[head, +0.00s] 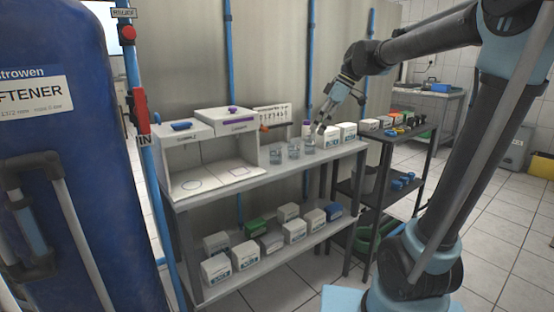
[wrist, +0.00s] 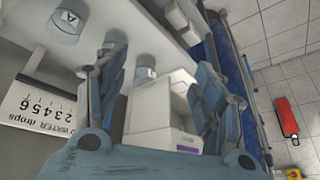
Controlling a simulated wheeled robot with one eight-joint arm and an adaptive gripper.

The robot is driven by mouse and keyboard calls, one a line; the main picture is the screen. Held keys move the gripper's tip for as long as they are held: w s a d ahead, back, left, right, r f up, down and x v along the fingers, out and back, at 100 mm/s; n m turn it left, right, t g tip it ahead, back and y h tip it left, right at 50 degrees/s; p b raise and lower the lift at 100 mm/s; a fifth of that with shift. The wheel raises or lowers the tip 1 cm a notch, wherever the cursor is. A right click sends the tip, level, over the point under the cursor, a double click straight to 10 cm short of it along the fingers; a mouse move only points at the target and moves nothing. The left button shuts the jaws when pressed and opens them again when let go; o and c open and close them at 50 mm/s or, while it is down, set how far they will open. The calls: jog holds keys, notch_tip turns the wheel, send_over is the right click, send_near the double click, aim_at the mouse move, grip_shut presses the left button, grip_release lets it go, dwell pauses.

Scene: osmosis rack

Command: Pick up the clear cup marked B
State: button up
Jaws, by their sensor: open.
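Three clear cups stand in a row on the bench top. In the head view they are the left cup (head: 275,154), the middle cup (head: 293,150) and the right cup (head: 309,147). In the wrist view one cup (wrist: 67,22) carries a label reading A. A second cup (wrist: 116,37) is partly behind my left finger. A third cup (wrist: 145,68) shows between the fingers; its label letter is too small to read surely. No B is legible. My gripper (head: 323,122) is open and empty, just above the bench near the right cup; its fingers also show in the wrist view (wrist: 160,75).
White boxes (head: 347,132) stand right of the cups; a white box (wrist: 160,118) also lies between my fingers in view, below them. A numbered drops chart (wrist: 40,105) stands behind the cups. A white two-bay stand (head: 205,151) fills the bench's left. A dark cart (head: 405,150) stands right.

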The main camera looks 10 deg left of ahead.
jog(key=w+a+r+n+g, duration=0.1)
jog(key=w+a+r+n, duration=0.25)
jog(key=a, duration=0.35)
jog(key=y, duration=0.1)
send_near(276, 151)
notch_tip(276, 151, down, 4)
jog(key=w+a, duration=0.2)
jog(key=a, duration=0.1)
jog(key=shift+x, duration=3.05)
jog(key=shift+s+d, duration=0.1)
jog(key=shift+s, duration=0.05)
jog(key=c, duration=0.9)
